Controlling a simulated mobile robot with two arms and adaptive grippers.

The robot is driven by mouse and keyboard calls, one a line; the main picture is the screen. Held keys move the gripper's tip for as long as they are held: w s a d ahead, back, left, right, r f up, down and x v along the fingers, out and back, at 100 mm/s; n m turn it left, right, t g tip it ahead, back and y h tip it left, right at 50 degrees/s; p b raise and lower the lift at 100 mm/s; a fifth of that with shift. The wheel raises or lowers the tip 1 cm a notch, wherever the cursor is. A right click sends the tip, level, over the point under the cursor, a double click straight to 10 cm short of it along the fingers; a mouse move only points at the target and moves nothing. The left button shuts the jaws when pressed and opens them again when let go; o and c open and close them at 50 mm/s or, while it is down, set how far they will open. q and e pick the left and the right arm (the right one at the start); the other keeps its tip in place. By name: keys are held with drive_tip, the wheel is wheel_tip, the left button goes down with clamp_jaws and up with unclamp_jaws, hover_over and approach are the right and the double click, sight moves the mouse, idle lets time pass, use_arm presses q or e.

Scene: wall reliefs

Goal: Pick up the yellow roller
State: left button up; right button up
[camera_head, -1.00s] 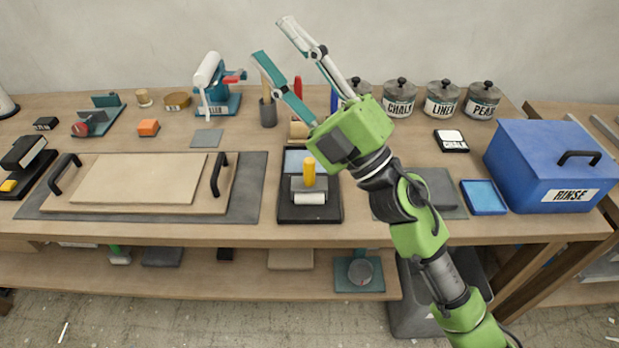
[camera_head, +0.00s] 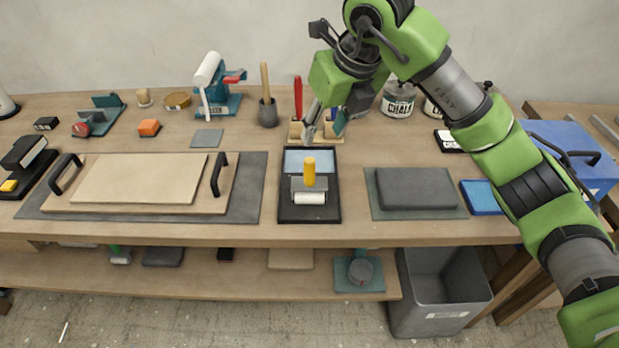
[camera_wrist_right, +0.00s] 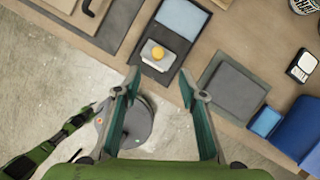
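The yellow roller (camera_head: 309,172) has an upright yellow handle, a grey frame and a white roller. It rests in the black tray (camera_head: 284,204) on the bench. In the right wrist view the roller (camera_wrist_right: 157,53) shows from above, just beyond the fingertips. My right gripper (camera_head: 326,120) points down above the bench, behind the roller in the head view. In the right wrist view its two teal fingers (camera_wrist_right: 160,87) are spread wide with nothing between them. My left gripper is not in view.
A grey pad (camera_head: 417,188) lies right of the tray, and a board with black handles (camera_head: 140,184) lies left. A wooden holder with upright tools (camera_head: 297,128) stands behind the tray, close to my right gripper. Jars and a blue box (camera_head: 575,170) stand at right.

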sight(310, 161)
drive_tip(key=p+x, duration=0.1)
drive_tip(key=x, duration=0.7)
drive_tip(key=shift+p, duration=0.35)
drive_tip(key=x, duration=0.1)
drive_tip(key=p+x, duration=0.1)
drive_tip(key=x, duration=0.1)
drive_tip(key=p+x, duration=0.1)
drive_tip(key=shift+s+a+f, duration=0.2)
drive_tip(key=shift+s+f, duration=0.05)
drive_tip(key=shift+f, duration=0.15)
drive_tip(key=shift+w+f, duration=0.2)
drive_tip(key=shift+f, duration=0.25)
clamp_jaws()
